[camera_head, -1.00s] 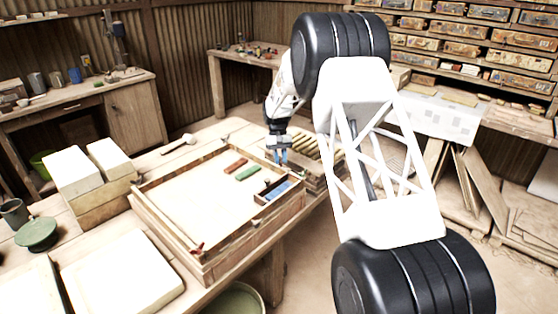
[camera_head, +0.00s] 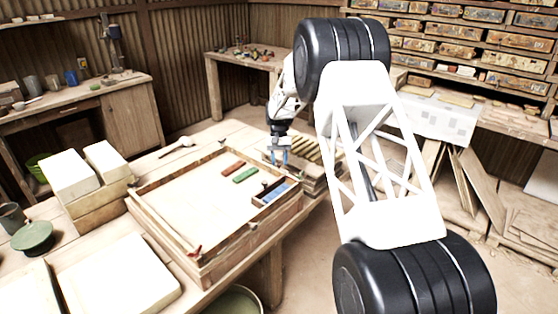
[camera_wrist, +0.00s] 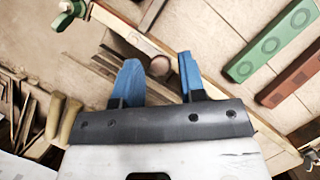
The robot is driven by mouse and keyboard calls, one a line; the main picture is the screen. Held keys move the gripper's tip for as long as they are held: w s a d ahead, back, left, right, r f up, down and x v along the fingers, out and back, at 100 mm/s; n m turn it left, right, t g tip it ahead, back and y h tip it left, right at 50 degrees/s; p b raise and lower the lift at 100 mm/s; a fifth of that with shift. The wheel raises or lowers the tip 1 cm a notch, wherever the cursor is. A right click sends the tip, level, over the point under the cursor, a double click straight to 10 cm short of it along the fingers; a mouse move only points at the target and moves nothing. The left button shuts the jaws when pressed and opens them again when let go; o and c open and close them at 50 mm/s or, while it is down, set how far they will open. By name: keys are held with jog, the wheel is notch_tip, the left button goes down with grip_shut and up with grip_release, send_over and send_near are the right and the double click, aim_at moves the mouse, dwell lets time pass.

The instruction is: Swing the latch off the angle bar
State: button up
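My gripper (camera_head: 279,158) is over the far right edge of the wooden tray frame (camera_head: 165,228). In the wrist view its two blue fingers (camera_wrist: 158,78) are apart. A small round brownish knob (camera_wrist: 159,66) shows between them, by the wooden edge rail; I cannot tell whether the fingers touch it. It may be the latch, but its arm is not clear. The angle bar cannot be told for certain from the rails. A small red piece (camera_head: 195,251) sits at the frame's near corner.
A green bar (camera_head: 246,174) and a red bar (camera_head: 233,166) lie on the tray's pale floor. A blue-filled compartment (camera_head: 277,191) is at its right side. White blocks (camera_head: 70,174) stand at left.

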jog(key=shift+o, duration=0.5)
jog(key=shift+r, duration=0.15)
jog(key=v, duration=0.7)
jog(key=shift+r, duration=0.3)
jog(key=shift+w, duration=0.1)
